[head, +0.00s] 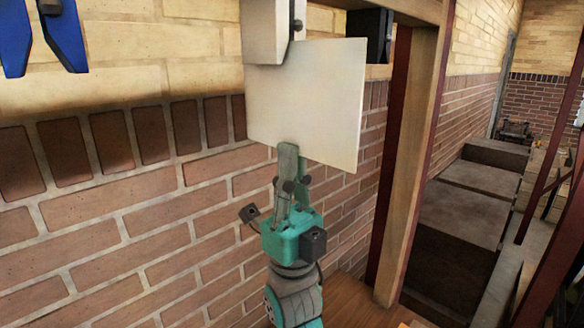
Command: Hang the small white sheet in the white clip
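The small white sheet (325,105) is upright and slightly tilted in the head view. My gripper (289,152) is below it, with a grey finger overlapping the sheet's lower edge; it appears shut on that edge, and the far finger is mostly hidden behind the sheet. The white clip (266,32) hangs at the top, just left of the picture's middle. Its lower end overlaps the sheet's upper left part. I cannot tell whether the sheet's top edge lies between the clip's jaws or only behind or beside them.
A blue clip (62,30) hangs at the upper left with its jaws apart. A black clip (377,36) hangs right of the sheet, close to its upper right corner. A brick wall (110,210) stands behind, and a wooden post (412,160) stands to the right.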

